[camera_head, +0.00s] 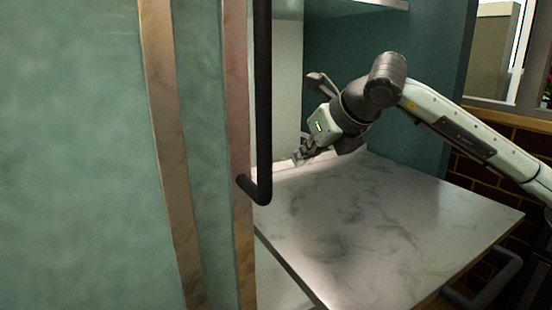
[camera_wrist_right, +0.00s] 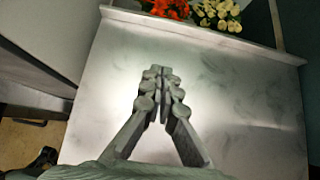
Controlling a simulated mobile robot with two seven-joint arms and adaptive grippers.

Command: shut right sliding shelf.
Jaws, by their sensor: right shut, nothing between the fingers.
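The right sliding shelf (camera_head: 390,235) is a grey-white marble slab that sticks out of the teal cabinet (camera_head: 435,60) in the head view. It also fills much of the right wrist view (camera_wrist_right: 245,100). My right gripper (camera_head: 297,158) reaches in from the right, over the back part of the shelf near its pale rear edge. In the wrist view its fingers (camera_wrist_right: 161,74) are together with nothing between them, in front of the marble surface. I cannot tell whether the fingertips touch the shelf. My left gripper is not in view.
A teal door with wood-toned strips and a black vertical handle (camera_head: 262,100) stands left of the shelf. A grey handle (camera_head: 487,285) shows below the shelf at right. Red-orange flowers (camera_wrist_right: 172,8) and whitish flowers (camera_wrist_right: 219,14) lie beyond the shelf edge in the wrist view.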

